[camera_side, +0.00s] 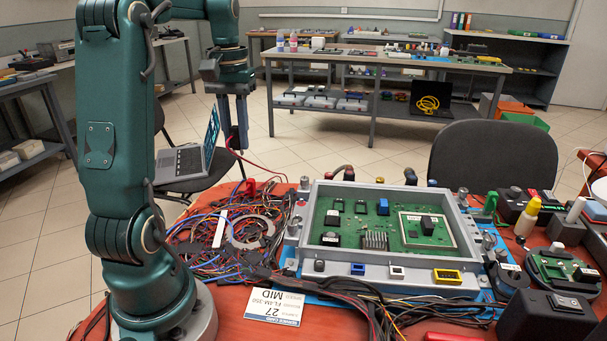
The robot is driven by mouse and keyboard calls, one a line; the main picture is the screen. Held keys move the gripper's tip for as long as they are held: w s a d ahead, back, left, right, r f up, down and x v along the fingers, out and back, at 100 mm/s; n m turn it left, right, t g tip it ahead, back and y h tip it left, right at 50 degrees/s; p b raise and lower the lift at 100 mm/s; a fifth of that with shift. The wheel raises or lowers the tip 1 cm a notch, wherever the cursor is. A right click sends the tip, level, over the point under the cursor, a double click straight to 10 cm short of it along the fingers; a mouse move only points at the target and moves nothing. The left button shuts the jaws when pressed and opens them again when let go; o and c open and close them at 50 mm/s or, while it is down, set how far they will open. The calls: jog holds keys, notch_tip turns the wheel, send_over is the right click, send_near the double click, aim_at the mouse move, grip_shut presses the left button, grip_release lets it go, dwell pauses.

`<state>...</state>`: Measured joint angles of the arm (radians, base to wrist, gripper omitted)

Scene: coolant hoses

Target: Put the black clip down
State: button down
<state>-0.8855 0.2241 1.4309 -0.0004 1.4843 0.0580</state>
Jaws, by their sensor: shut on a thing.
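The gripper appears clear of the table top.
A grey-framed tray (312,215) with green circuit boards (345,222) stands at the table's middle. A white label card (273,307) lies in front. A yellow-capped bottle (528,217) and small devices crowd the right. A laptop (187,160) is behind my arm.

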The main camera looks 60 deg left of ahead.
jog(key=f, duration=0.5)
jog(key=s+a+f, duration=0.1)
jog(key=f, duration=1)
jog(key=shift+s+a+f, duration=0.3)
jog(key=shift+s+f, duration=0.05)
jog(key=shift+f, duration=0.05)
jog(key=c, duration=0.7)
grip_release()
jog(key=shift+f, duration=0.15)
jog(key=shift+c, duration=0.2)
